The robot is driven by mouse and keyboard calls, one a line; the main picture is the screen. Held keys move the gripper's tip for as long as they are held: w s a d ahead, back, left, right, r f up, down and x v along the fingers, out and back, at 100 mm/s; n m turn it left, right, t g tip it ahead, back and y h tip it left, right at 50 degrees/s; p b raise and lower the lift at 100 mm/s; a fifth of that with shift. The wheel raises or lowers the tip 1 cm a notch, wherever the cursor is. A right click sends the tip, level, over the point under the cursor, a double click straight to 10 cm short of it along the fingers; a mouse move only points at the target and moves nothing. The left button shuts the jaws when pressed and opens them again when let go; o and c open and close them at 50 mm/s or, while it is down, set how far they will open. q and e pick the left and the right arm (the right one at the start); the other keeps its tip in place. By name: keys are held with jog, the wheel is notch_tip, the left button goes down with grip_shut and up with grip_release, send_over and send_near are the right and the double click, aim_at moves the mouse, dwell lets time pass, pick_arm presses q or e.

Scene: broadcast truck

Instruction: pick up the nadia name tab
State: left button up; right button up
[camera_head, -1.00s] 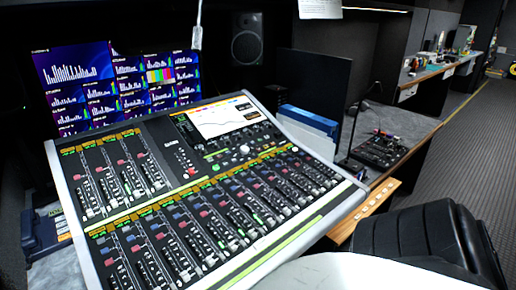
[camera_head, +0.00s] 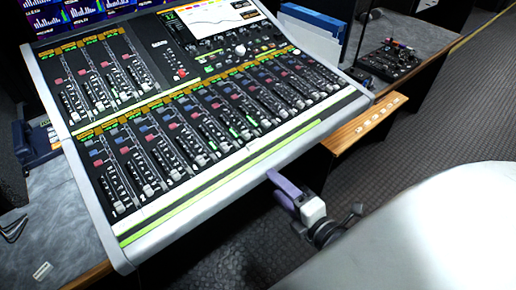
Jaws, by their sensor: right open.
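My right gripper (camera_head: 284,189), with purple fingers, is over the dark floor just in front of the mixing console's front edge. It is open and I see nothing between its fingers. A small pale tab (camera_head: 42,270) lies on the grey desk at the lower left, far from the gripper. Several small pale tabs (camera_head: 377,115) sit on the wooden ledge right of the console. No lettering is readable, so I cannot tell which, if any, is the nadia name tab. My left gripper is not in view.
The large mixing console (camera_head: 150,222) fills the middle, its light frame jutting towards me. A blue box file (camera_head: 312,20) and a small black mixer (camera_head: 390,62) stand behind on the right. A dark cable (camera_head: 14,228) lies at left. Patterned floor (camera_head: 235,250) is open in front.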

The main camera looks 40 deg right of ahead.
notch_tip(320, 180, up, 4)
jog(key=d+n+t+y+b, duration=0.1)
jog(key=d+n+t+b, duration=0.15)
jog(key=n, duration=1.05)
jog(key=n+y, duration=0.1)
jog(key=n, duration=0.4)
send_near(255, 144)
jog(key=shift+w+r+p, duration=0.1)
jog(key=shift+w+p, duration=0.3)
jog(key=shift+w, duration=0.85)
jog(key=shift+w+a, duration=0.1)
jog(key=shift+w, duration=0.45)
jog(key=w+p, duration=0.1)
jog(key=w, duration=0.3)
jog(key=shift+w+a+p, duration=0.2)
jog(key=shift+w+p, duration=0.05)
jog(key=shift+p, duration=0.05)
jog(key=shift+w, duration=0.15)
jog(key=c, duration=0.9)
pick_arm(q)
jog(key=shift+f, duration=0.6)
pick_arm(e)
jog(key=shift+c, duration=1.1)
